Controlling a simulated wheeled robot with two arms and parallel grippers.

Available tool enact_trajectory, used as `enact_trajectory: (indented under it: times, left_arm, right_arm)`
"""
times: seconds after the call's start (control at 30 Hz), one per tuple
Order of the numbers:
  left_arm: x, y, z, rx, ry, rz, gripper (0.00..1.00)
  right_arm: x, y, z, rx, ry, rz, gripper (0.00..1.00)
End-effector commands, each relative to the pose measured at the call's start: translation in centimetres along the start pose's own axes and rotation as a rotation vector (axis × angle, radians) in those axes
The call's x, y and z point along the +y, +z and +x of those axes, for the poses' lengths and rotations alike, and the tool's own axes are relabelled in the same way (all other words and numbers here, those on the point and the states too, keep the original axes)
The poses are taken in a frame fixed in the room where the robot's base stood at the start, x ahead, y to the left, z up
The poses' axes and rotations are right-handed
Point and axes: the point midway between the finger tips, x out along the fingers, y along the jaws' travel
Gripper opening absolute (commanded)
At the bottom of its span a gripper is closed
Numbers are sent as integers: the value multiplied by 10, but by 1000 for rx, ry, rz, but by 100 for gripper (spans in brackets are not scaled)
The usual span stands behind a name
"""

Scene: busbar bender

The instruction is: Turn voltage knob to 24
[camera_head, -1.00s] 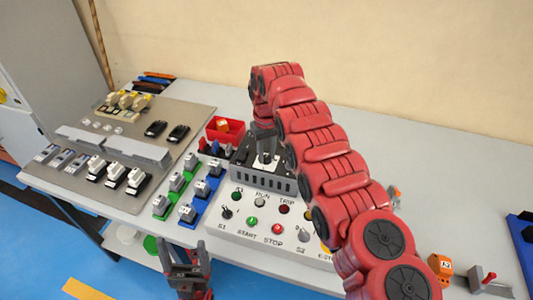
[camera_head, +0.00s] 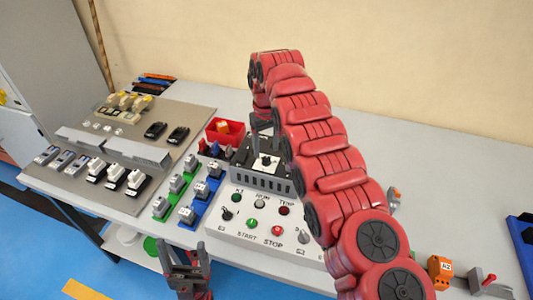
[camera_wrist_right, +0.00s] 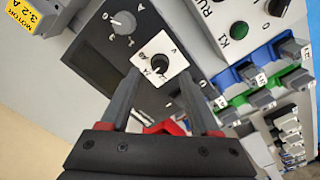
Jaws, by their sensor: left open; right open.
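The voltage knob (camera_wrist_right: 160,71) is a small black knob on a white square plate marked V, in the right wrist view. Its markings are small, and I cannot tell surely which one it points at. In the head view the white plate (camera_head: 266,163) sits on top of a dark power supply box. My right gripper (camera_wrist_right: 158,88) is open, its fingers reaching toward the plate from either side in the wrist view. In the head view my right gripper (camera_head: 262,127) is just above and behind the plate, apart from it. My left gripper (camera_head: 184,252) is open and empty at the table's front edge.
A second knob (camera_wrist_right: 124,22) sits beside the plate. A control panel (camera_head: 265,232) with buttons stands in front of the box. A red bin (camera_head: 225,133) is behind left, and green and blue rails with several modules are at left.

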Motion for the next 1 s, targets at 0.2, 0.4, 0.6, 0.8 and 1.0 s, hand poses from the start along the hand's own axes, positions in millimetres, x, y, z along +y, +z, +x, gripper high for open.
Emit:
enact_trajectory:
  times: [0.2, 0.4, 0.6, 0.8, 1.0]
  left_arm:
    - [-3, -10, 59, 2, 0, 0, 79]
    - [-5, -17, 98, 2, 0, 0, 79]
    - [-6, -22, 126, 2, 0, 0, 79]
    - [-7, -24, 137, 2, 0, 0, 79]
    - [-7, -24, 137, 2, 0, 0, 79]
  right_arm:
    - [1, 0, -62, -2, 1, 0, 62]
    - [0, 1, -98, -5, 0, 0, 62]
    - [0, 0, -128, -2, 1, 0, 62]
    - [0, 0, -139, -2, 0, 0, 62]
    - [0, 0, -139, -3, 0, 0, 62]
